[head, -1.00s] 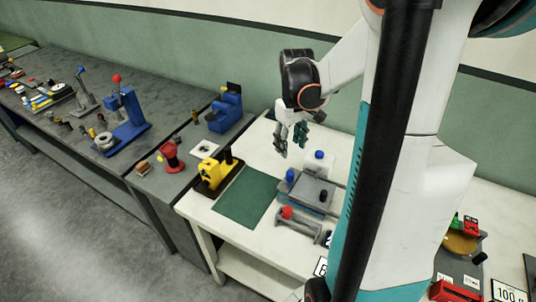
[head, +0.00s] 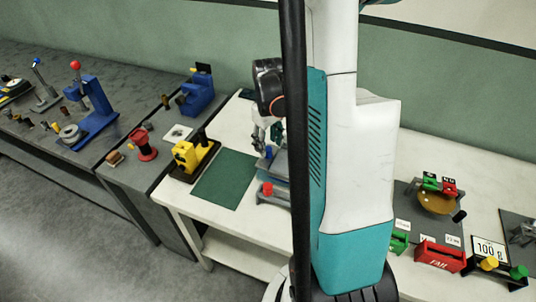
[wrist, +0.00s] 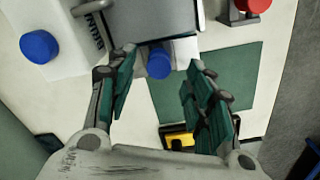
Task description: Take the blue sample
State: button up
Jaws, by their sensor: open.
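Two blue round-topped things show in the wrist view, and I cannot tell for sure which is the blue sample. One blue top (wrist: 159,63) is between my open fingers, close to the edge of a grey flat-topped device (wrist: 150,18). The other blue top (wrist: 38,46) is to the left, on a white surface. My gripper (wrist: 157,88) is open and empty, with no visible contact. In the head view my gripper (head: 268,137) is just above a blue top (head: 268,153); my arm and a dark column hide most of the device.
A green mat (head: 225,178) lies left of the device, with a yellow-and-black tool (head: 190,155) beyond it. A red-topped fixture (head: 267,189) stands near the front. Right of my arm are a brass dish (head: 435,203) and a red block (head: 438,257).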

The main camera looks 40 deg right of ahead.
aim_at(268, 149)
notch_tip(268, 149, down, 3)
jog(key=shift+d+f+b, duration=0.1)
jog(key=shift+b, duration=0.3)
jog(key=c, duration=1.1)
jog(key=shift+o, duration=0.2)
jog(key=shift+r, duration=0.2)
